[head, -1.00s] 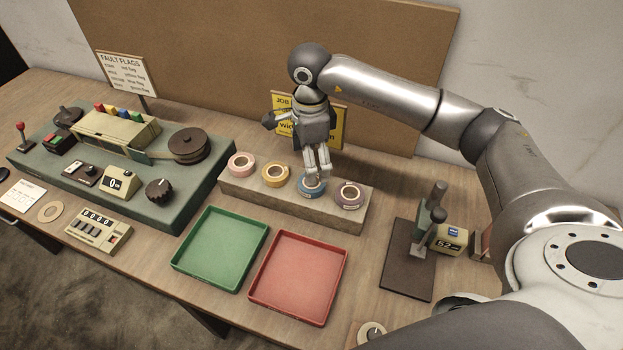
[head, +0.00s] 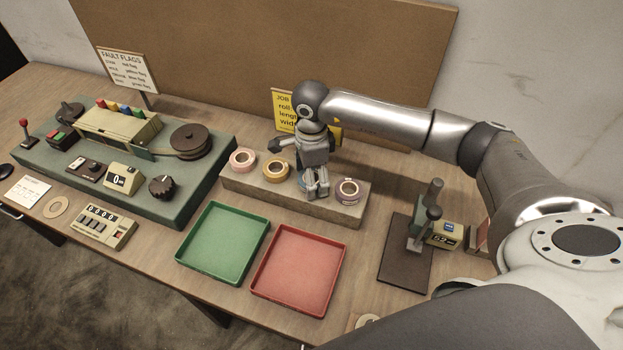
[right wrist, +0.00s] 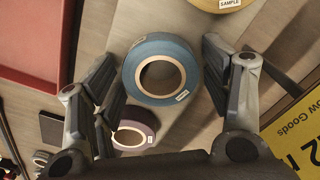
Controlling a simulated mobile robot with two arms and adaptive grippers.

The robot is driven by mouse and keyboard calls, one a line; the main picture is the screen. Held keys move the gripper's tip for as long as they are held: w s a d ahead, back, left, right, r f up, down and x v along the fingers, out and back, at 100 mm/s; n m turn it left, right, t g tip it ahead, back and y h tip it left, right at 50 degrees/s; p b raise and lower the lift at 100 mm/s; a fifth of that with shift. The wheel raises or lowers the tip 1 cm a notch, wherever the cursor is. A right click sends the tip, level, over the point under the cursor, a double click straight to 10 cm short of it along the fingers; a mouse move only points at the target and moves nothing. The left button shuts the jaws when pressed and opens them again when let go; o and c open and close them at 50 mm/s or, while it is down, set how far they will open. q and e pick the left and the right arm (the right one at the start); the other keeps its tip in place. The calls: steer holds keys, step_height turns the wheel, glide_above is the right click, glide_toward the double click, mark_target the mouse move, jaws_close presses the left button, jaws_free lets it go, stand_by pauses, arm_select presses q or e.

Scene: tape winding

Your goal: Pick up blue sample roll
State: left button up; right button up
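The blue sample roll (right wrist: 163,44) lies between the spread fingers of my right gripper (right wrist: 161,75) in the right wrist view, with a gap on each side. It has a small white label and an open core. In the head view my right gripper (head: 317,194) points down over the stone-coloured block (head: 240,189), and the blue roll (head: 303,180) is mostly hidden behind the fingers. My right gripper is open. My left gripper is not in view.
On the block, pink (head: 242,152) and yellow (head: 276,162) rolls stand left of the gripper. A purple roll (head: 348,183) sits close on its right. Green (head: 183,258) and red (head: 257,283) trays lie in front. A yellow sign (head: 283,105) stands close behind.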

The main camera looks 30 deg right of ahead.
steer(key=c, duration=0.6)
